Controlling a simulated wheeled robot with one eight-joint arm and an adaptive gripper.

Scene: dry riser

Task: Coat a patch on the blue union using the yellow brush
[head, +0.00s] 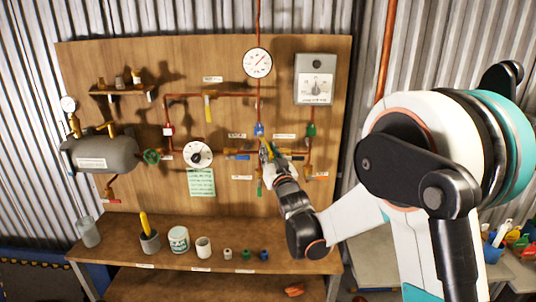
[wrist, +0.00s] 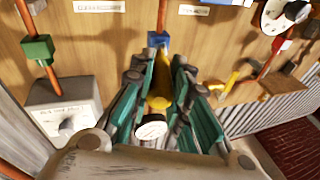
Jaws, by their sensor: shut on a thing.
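The blue union (head: 259,129) sits on the copper pipe in the middle of the wooden panel, below the round gauge. It also shows in the wrist view (wrist: 158,39), at the top middle. My gripper (head: 267,158) is in front of the panel, just below the union. In the wrist view my gripper (wrist: 160,92) is shut on the yellow brush (wrist: 161,78), with green pads on both sides. The brush's far end points at the blue union and looks close to it; I cannot tell whether they touch. The bristles are not clearly visible.
A green union (head: 311,130) and a grey box (head: 315,80) are to the right on the panel. A white dial (head: 198,154) and a grey tank (head: 100,153) are left. Cups and small fittings line the shelf (head: 215,262) below.

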